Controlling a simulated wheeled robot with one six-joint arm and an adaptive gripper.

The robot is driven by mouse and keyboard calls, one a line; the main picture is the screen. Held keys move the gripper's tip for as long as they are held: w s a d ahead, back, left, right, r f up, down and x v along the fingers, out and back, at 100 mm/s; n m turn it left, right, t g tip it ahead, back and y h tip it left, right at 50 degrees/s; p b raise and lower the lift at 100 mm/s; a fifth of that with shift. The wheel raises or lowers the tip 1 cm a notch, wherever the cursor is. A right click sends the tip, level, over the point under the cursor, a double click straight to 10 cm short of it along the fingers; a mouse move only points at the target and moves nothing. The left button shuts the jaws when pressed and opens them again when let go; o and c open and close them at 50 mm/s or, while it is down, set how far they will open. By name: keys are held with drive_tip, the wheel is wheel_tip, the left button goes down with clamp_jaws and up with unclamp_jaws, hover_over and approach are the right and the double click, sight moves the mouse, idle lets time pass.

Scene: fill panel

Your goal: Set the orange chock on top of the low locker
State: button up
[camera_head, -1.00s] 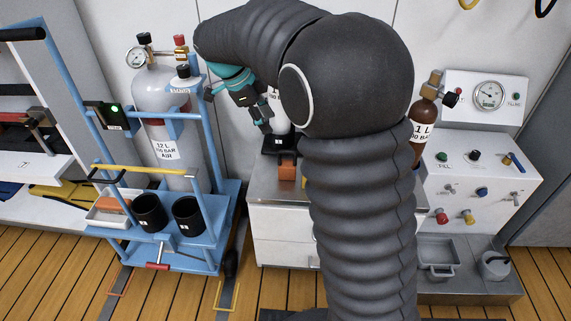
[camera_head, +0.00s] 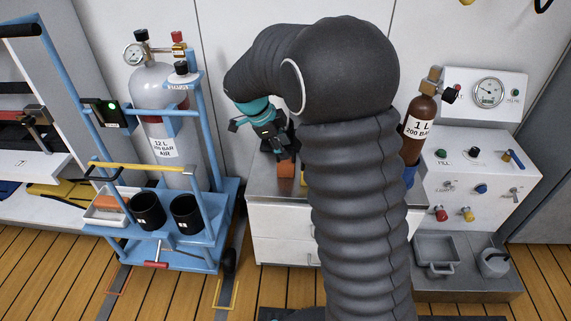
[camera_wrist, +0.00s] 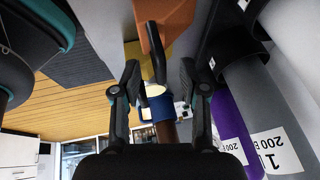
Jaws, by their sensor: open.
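The orange chock (camera_head: 285,186) rests on the grey top of the low locker (camera_head: 275,222), partly hidden by my gripper and arm. In the wrist view its orange body (camera_wrist: 174,16) is at the top, with a dark bar (camera_wrist: 157,52) extending from it between the fingers. My gripper (camera_head: 283,153) is open, just above the chock in the head view. In the wrist view, my gripper's fingertips (camera_wrist: 160,75) are spread on either side of the bar, with visible gaps. I cannot tell whether anything touches.
A blue trolley (camera_head: 205,225) with a grey cylinder (camera_head: 160,110) stands left of the locker. A brown bottle (camera_head: 417,125) and a fill panel (camera_head: 480,170) are at right. My arm hides much of the locker's right side.

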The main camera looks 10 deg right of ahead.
drive_tip(key=shift+x, duration=0.95)
clamp_jaws()
drive_tip(key=shift+r, duration=0.2)
